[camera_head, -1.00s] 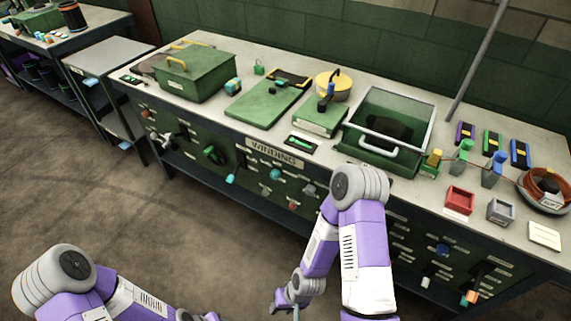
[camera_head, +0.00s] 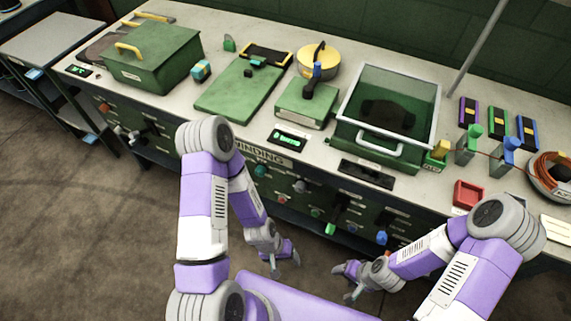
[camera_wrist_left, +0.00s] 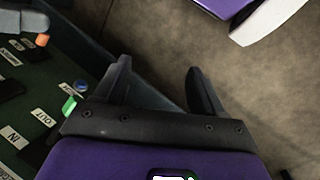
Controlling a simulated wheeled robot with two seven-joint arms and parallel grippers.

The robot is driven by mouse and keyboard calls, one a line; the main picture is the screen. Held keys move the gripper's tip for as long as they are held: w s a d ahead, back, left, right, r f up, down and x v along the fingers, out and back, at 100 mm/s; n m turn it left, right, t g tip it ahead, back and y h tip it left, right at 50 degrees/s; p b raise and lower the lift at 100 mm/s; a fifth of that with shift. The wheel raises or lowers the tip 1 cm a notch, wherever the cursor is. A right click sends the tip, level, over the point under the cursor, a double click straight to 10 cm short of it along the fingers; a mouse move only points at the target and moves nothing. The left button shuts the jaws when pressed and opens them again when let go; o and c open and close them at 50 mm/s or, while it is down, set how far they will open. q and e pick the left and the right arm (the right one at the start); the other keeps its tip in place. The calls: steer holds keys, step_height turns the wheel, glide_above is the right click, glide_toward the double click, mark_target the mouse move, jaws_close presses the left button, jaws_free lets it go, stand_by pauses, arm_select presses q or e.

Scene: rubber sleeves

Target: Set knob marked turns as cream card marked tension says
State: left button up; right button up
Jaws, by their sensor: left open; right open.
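A cream card (camera_head: 557,230) lies at the right edge of the bench in the head view, partly cut off; its writing is too small to read. Several knobs sit on the bench's green front panel, including a teal one (camera_head: 260,171), a grey one (camera_head: 300,186) and a blue one (camera_head: 381,237). I cannot tell which is marked turns. My left gripper (camera_head: 286,265) is open and empty in front of the panel. In the left wrist view its open fingers (camera_wrist_left: 158,75) are apart from the panel, with a green knob (camera_wrist_left: 69,105) to their left. My right gripper (camera_head: 343,283) is open and empty, facing left.
A winding label (camera_head: 262,153) marks the front edge. Open floor (camera_head: 70,220) lies before the bench.

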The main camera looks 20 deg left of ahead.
mark_target(258, 174)
arm_select(q)
steer(key=s+d+r+n+g+h, duration=0.1)
steer(key=s+d+n+g+h, duration=0.2)
steer(key=s+n+h, duration=0.45)
steer(key=w+r+n+t+h, duration=0.35)
steer(key=w+n+t, duration=0.45)
steer(key=w+n, duration=0.45)
steer(key=w+a+n+t+y+b, duration=0.1)
steer(key=w+a+n+t+y, duration=0.55)
steer(key=a, duration=0.45)
steer(key=w+a+n+t+y+b, duration=0.1)
steer(key=w+a+n+t+y, duration=0.5)
steer(key=a, duration=0.6)
steer(key=shift+m+t+y, duration=0.45)
steer(key=w, duration=0.4)
steer(key=w+d+b, duration=0.1)
steer(key=w, duration=0.2)
steer(key=shift+w+r, duration=0.1)
steer(key=shift+r, duration=0.1)
steer(key=shift+c, duration=0.4)
